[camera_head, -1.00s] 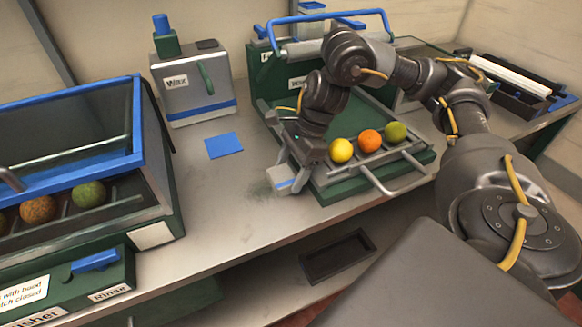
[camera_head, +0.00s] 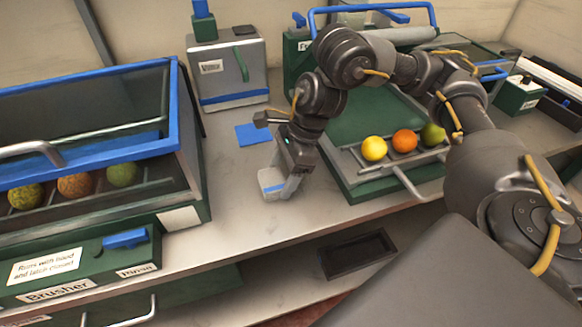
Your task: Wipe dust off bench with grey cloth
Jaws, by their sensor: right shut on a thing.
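The grey cloth (camera_head: 271,183) is a small folded pad with a blue stripe, low over or on the bench top (camera_head: 235,180); I cannot tell whether it touches. My right gripper (camera_head: 286,186) is shut on it, pointing down between the brusher and the green tray. No clear dust shows on the bench now; any under the cloth and gripper is hidden. My left gripper is not in view.
The brusher (camera_head: 170,190) with fruit inside stands at left. A grey wax box (camera_head: 233,88) and flat blue square (camera_head: 254,134) are behind the cloth. The green tray (camera_head: 348,187) with three fruits is close at right. A dark bin (camera_head: 357,254) sits below the front edge.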

